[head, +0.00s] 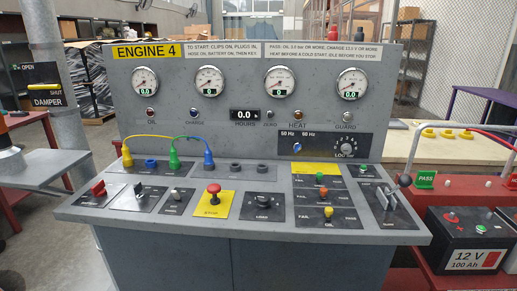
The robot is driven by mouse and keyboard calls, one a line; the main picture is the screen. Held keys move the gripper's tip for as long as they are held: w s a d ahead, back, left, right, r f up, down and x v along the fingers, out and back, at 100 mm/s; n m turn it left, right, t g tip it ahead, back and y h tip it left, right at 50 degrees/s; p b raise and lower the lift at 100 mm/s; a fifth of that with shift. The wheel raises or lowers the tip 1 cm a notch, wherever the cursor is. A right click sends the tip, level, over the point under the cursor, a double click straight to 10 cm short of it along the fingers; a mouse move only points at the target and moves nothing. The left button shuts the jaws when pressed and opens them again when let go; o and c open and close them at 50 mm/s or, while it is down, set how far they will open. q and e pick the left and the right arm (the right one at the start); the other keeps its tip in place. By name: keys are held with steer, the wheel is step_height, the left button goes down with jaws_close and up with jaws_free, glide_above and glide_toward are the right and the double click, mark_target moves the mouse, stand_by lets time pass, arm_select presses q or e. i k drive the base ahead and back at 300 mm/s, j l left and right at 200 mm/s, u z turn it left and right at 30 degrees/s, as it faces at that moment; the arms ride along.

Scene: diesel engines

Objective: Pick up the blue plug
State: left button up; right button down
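The blue plug (208,159) stands upright on the left part of the grey console's sloped deck (262,232). A cable arches from its top to the left, toward the green plug (174,159). A yellow plug (127,157) with a yellow cable stands farther left. Between the yellow and green plugs is a low blue socket (150,163) with no plug in it. The socket under the blue plug is hidden. Neither of my grippers shows in the head view.
Two dark empty sockets (247,167) lie right of the blue plug. A red stop button (214,189) rises in front of it. The gauge panel (250,90) stands behind. A lever (389,192) and a 12 V battery (467,240) are at the right.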

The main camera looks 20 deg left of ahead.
mark_target(208, 160)
steer(key=u, duration=1.5)
